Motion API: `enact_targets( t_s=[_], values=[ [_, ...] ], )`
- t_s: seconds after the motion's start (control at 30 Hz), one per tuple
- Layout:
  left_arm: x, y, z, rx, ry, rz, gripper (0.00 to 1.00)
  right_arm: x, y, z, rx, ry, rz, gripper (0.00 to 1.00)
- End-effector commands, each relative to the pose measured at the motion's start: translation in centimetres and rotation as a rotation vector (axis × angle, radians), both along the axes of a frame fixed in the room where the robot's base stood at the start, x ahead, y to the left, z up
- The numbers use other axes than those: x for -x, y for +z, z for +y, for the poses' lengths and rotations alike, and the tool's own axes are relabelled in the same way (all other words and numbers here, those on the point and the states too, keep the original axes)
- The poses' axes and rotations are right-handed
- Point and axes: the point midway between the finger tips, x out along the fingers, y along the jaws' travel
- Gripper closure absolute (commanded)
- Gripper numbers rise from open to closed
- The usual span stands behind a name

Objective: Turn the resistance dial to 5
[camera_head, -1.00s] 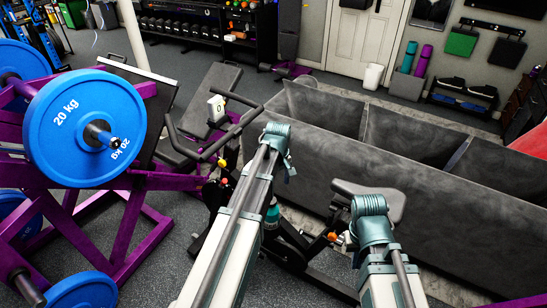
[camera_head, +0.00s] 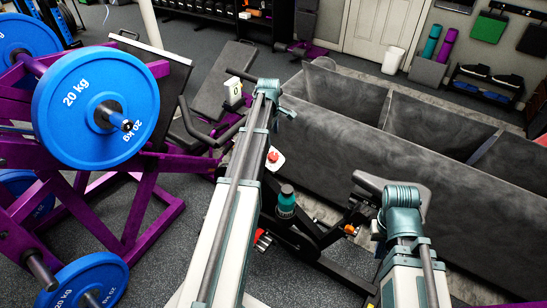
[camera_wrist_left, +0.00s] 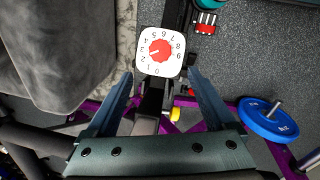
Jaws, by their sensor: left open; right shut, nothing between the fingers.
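The resistance dial is a round red knob (camera_wrist_left: 161,50) on a white square plate (camera_wrist_left: 177,67) with black numbers around it. In the left wrist view it lies just beyond my left gripper (camera_wrist_left: 160,76), centred between the open fingers and apparently not touched. A pale mark on the knob points left, near 2 or 3; I cannot tell exactly. In the head view the red knob (camera_head: 274,156) shows just right of my left arm, which hides the left gripper. My right gripper is not visible; only its arm shows at lower right.
A white counter reading 0 (camera_head: 233,91) stands beyond my left arm on the exercise machine. A teal bottle (camera_head: 286,201) is close to that arm. A rack with blue 20 kg plates (camera_head: 97,108) stands left. A grey padded partition (camera_head: 390,150) fills the right.

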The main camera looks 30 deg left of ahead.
Motion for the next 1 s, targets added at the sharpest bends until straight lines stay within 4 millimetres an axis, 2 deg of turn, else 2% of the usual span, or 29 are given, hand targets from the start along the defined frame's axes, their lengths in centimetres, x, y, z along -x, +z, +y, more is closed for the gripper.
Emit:
enact_targets(
  t_s=[0.03,0.7,0.83,1.0],
  values=[
    [-0.1,-1.3,0.0,0.0,0.0,0.0,0.12,0.0,-1.3,0.0,0.0,0.0,0.0,1.0],
    [-1.2,-10.6,0.2,0.0,-0.001,0.0,0.12,0.0,-10.6,0.0,0.0,0.001,0.0,1.0],
    [-1.3,-11.6,0.2,0.0,-0.001,0.0,0.12,0.0,-11.6,0.0,0.0,0.001,0.0,1.0],
    [-1.4,-11.8,0.2,0.0,-0.001,0.0,0.12,0.0,-11.8,0.0,0.0,0.001,0.0,1.0]
  ],
)
